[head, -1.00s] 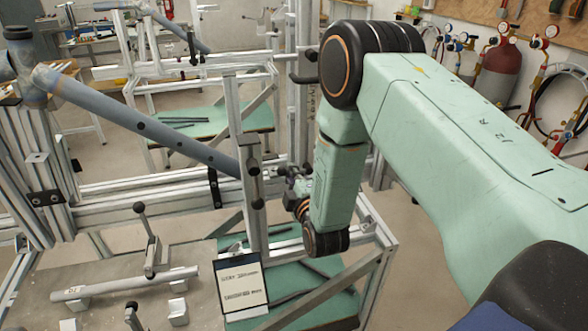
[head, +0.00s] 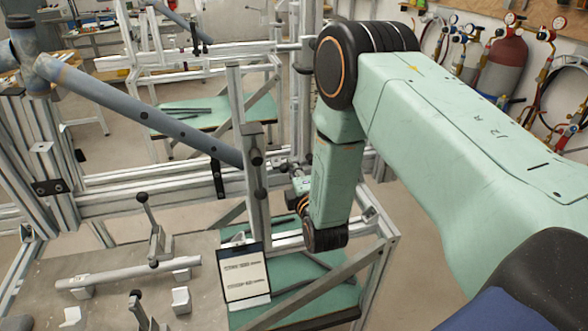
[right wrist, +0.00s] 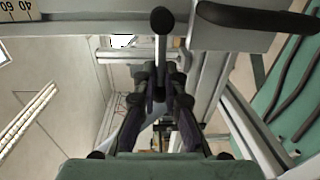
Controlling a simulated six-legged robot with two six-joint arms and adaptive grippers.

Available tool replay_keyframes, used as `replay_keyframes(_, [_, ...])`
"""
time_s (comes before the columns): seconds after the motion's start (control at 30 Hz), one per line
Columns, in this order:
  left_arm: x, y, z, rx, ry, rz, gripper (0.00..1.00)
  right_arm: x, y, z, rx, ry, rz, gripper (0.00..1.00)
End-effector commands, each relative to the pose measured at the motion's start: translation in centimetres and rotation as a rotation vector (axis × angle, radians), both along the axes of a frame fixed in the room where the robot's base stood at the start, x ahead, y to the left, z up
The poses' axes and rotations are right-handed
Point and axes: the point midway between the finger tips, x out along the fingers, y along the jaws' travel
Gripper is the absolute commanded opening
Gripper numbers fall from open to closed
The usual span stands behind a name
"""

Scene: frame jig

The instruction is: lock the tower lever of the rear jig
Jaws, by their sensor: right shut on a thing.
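The tower (head: 259,222) is an upright metal post at the end of the slanting blue-grey tube (head: 150,114). Dark round knobs (head: 257,157) show on its near face. My right gripper (right wrist: 160,88) is just right of the tower in the head view, mostly hidden by its own wrist and the post. In the right wrist view, its two dark fingers are shut on the tower lever, a dark stem with a round black knob (right wrist: 161,20) standing beyond the fingertips. Whether the lever is locked cannot be told. My left gripper is out of view.
A label board (head: 245,277) stands at the tower's foot. Other upright levers (head: 149,215) and a light tube (head: 128,273) are on the near table (head: 82,300). A diagonal frame bar (head: 318,292) and green shelf (head: 345,297) lie below my right wrist. Another jig stands behind.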

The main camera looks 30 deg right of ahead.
Motion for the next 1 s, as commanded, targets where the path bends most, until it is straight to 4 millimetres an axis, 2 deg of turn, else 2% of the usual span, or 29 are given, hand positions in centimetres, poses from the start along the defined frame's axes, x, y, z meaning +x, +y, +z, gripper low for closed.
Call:
replay_keyframes(0.03, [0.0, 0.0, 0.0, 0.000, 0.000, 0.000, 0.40, -0.1, 0.0, -0.3, 0.000, 0.007, -0.002, 0.00])
replay_keyframes(0.07, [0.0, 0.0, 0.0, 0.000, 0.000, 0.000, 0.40, -0.2, -0.1, -0.3, 0.000, 0.007, -0.002, 0.10])
replay_keyframes(0.1, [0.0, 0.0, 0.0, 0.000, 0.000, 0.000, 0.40, -0.1, 0.0, -0.3, 0.000, 0.007, -0.002, 0.13])
replay_keyframes(0.33, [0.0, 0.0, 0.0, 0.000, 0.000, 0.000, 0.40, -0.1, 0.0, -0.1, 0.001, 0.004, -0.001, 0.33])
replay_keyframes(0.6, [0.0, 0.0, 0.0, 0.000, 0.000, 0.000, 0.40, -0.1, 0.0, -0.1, 0.001, 0.002, -0.001, 0.33])
replay_keyframes(0.73, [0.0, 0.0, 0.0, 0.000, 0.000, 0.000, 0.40, -0.7, 0.2, 0.0, 0.002, 0.003, 0.000, 0.33])
replay_keyframes(0.87, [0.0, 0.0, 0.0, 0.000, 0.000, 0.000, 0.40, -2.6, 0.6, 0.1, 0.001, 0.005, 0.000, 0.33])
replay_keyframes(1.0, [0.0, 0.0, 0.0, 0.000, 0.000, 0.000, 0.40, -5.4, 1.3, 0.2, 0.001, 0.007, 0.002, 0.33])
